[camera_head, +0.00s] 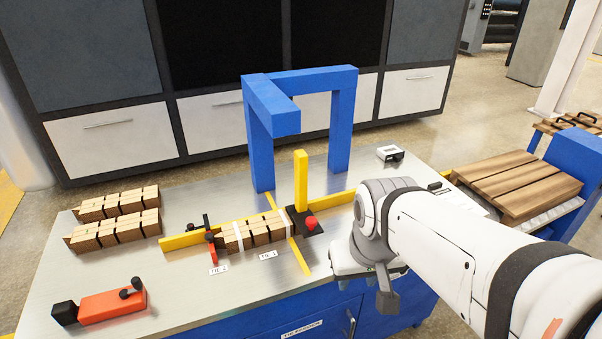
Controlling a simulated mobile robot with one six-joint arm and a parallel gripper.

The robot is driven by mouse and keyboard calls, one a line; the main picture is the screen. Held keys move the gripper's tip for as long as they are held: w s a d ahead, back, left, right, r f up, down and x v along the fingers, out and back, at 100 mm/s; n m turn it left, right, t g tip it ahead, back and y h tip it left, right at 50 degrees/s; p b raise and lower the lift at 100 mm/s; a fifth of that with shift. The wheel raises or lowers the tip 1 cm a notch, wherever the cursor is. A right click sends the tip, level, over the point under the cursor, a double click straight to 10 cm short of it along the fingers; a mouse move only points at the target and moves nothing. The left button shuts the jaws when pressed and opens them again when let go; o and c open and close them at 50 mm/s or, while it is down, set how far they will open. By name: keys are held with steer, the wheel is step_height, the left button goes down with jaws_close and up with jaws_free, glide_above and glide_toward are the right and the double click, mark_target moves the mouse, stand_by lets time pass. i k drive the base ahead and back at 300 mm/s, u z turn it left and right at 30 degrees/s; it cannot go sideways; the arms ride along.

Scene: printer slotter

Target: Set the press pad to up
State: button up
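A blue press frame (258,140) stands on the metal workbench, with a beam reaching forward from its crossbar. I cannot tell for certain which part is the press pad. Under the frame, an upright yellow post (301,182) stands at a dark plate (303,224), with a red knob (311,222) beside it. A row of wooden blocks (258,233) with pale bands lies left of the plate, apart from the beam above. My gripper (384,290) is right of the plate, near the bench's front edge. Its fingers are mostly hidden, so its opening does not show.
Two rows of wooden blocks (115,228) lie at the bench's left. A red tool with black ends (112,305) lies front left. Yellow rails (200,238) cross the middle. A small white device (388,153) sits back right. Wooden boards (518,185) are stacked on the right. Bare metal shows front centre.

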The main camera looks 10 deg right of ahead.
mark_target(300, 213)
steer(key=z, duration=1)
steer(key=k, duration=0.6)
steer(key=u, duration=0.8)
steer(key=i, duration=1)
steer(key=u, duration=0.05)
